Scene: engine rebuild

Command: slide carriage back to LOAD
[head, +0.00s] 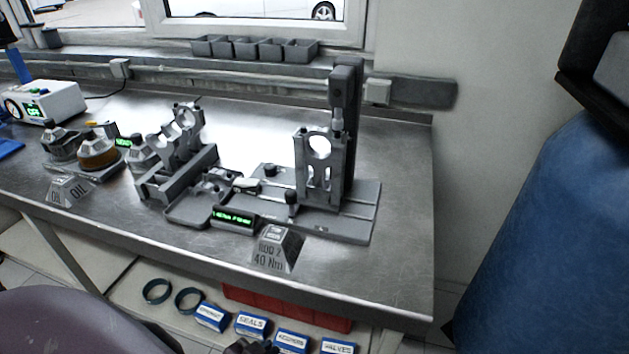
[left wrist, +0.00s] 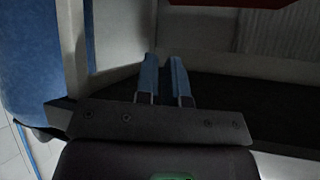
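The press fixture stands on the right part of the steel bench, with a flat grey base (head: 350,228). A grey upright piece with a round hole (head: 318,165), apparently on the carriage, stands at the base's right part, in front of the tall dark press column (head: 347,90). A black knob (head: 291,198) stands just in front of it. A small green-lit display (head: 234,217) is at the base's front left; its text is too small to read. My left gripper (left wrist: 164,60) shows two blue fingers with a narrow gap and nothing between them. It is away from the fixture.
A grey block marked 40 Nm (head: 276,250) stands at the bench's front edge. A grey stand (head: 178,165) is left of the fixture, with an oil station (head: 98,155) farther left. Small bins (head: 255,48) line the sill. The bench's right end is clear. A blue drum (head: 540,230) stands right.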

